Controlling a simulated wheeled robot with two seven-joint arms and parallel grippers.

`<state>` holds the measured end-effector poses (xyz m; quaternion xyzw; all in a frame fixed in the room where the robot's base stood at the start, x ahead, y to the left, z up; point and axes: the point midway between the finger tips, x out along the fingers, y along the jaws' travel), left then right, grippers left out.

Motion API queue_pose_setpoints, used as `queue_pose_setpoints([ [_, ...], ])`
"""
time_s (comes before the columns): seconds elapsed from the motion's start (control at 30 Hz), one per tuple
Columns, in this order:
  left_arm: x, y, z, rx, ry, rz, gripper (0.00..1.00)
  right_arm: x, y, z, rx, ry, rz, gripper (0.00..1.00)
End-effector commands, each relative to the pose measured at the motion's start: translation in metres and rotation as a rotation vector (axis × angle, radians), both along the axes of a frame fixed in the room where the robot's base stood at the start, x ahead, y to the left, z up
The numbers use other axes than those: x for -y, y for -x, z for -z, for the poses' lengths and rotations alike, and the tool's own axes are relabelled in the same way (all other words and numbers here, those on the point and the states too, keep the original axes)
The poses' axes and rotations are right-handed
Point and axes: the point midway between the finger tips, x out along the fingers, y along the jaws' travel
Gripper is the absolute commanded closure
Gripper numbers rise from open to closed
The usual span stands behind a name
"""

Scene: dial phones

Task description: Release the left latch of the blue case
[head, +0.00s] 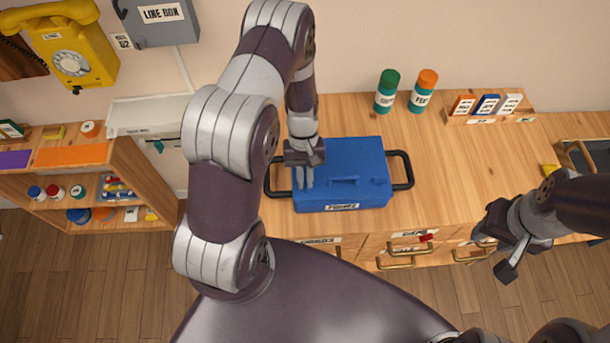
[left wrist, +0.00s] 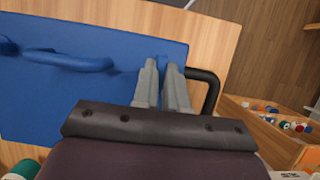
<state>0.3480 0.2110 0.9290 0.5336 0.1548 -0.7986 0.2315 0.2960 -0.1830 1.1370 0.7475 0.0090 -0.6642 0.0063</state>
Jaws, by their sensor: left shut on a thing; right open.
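The blue case (head: 345,185) lies closed on the wooden counter, with a blue handle on top and a black side handle at each end. My left gripper (head: 304,180) reaches down at the case's left end, by the left black handle (head: 273,181). In the left wrist view its fingers (left wrist: 164,85) are close together at the case edge, shut on the small blue left latch (left wrist: 162,62), mostly hidden between them. The case (left wrist: 90,85) and the black handle (left wrist: 208,88) show beside the fingers. My right gripper (head: 499,250) is open and empty off the counter's front right.
Green-capped (head: 387,92) and orange-capped (head: 423,91) bottles stand behind the case. A wooden holder (head: 490,118) with small boxes is at the back right. Drawers with brass handles (head: 408,248) line the counter front. The counter right of the case is clear.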

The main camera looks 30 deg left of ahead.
Motion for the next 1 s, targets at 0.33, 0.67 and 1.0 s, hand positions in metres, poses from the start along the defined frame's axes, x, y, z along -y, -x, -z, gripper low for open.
queue_pose_setpoints([
  [0.33,0.000,-0.001,0.000,0.001,0.000,-0.002,0.68,0.000,0.000,0.000,0.000,0.000,0.000,0.57],
  [0.67,-0.001,-0.001,-0.002,0.002,-0.001,-0.001,0.62,0.000,0.000,0.001,0.000,0.000,0.000,0.57],
  [1.0,-0.017,-0.027,-0.070,0.007,-0.002,-0.002,0.62,0.000,0.000,0.022,0.000,0.000,0.000,0.57],
])
